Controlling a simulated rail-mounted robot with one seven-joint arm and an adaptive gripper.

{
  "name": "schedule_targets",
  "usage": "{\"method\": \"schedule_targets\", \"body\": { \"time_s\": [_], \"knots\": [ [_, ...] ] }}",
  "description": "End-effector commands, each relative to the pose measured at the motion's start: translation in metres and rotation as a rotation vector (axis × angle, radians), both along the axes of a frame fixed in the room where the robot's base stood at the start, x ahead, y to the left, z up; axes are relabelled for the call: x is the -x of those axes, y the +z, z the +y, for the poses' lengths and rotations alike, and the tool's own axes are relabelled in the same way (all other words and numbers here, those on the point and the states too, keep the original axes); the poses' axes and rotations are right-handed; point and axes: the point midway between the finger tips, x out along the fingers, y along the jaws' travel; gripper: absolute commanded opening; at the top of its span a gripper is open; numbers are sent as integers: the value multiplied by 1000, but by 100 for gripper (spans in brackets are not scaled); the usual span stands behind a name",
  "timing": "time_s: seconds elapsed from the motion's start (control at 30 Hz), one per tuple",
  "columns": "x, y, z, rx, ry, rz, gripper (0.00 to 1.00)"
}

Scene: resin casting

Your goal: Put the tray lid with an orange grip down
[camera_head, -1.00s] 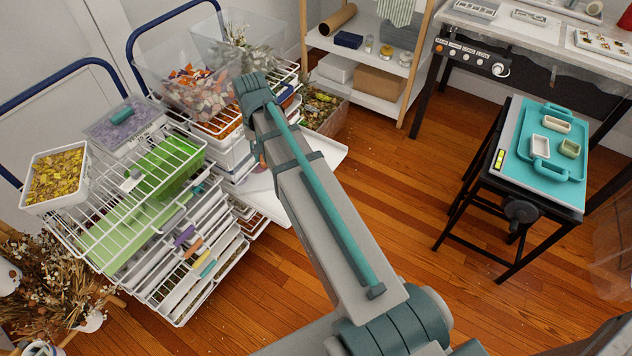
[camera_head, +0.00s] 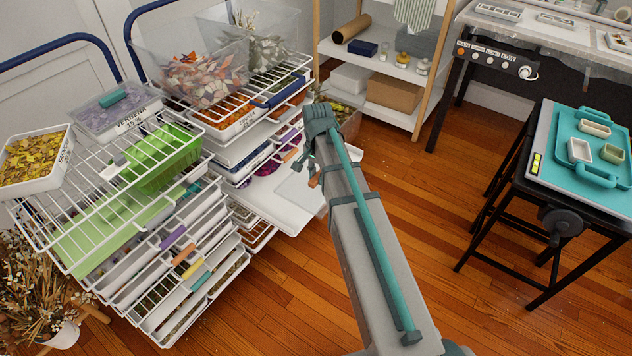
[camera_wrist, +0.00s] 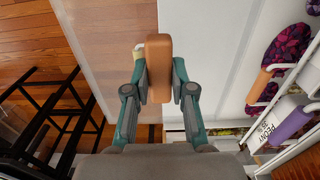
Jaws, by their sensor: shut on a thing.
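My gripper (camera_wrist: 159,70) is shut on the orange grip (camera_wrist: 158,50) of the tray lid, one finger on each side. The lid (camera_wrist: 105,45) looks like a clear sheet in the wrist view, with the wooden floor showing through its left part. Its right part overlaps a white surface in that view, and I cannot tell whether it touches it. In the head view the orange grip (camera_head: 313,179) shows small beside my gripper. There the lid is hard to make out against the white pulled-out shelf (camera_head: 272,213).
A wire rack (camera_head: 105,200) with stacked trays stands left of the arm. Dried-petal trays (camera_head: 35,160) and clear bins (camera_head: 195,75) sit on top. In the wrist view, a tray with a purple grip (camera_wrist: 290,122) is at right.

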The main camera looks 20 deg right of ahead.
Motion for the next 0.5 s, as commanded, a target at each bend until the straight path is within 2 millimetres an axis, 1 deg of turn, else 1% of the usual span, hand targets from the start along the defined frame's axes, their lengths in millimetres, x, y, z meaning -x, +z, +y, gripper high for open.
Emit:
{"method": "schedule_targets", "body": {
  "time_s": [0.03, 0.17, 0.43, 0.5],
  "knots": [
    [-9, -4, -1, 0, -2, 0, 0],
    [-35, -14, -2, 0, -2, 1, 0],
    [-96, -41, -6, 0, -1, 1, 0],
    [-103, -56, -7, 0, -1, 3, 0]
  ]
}}
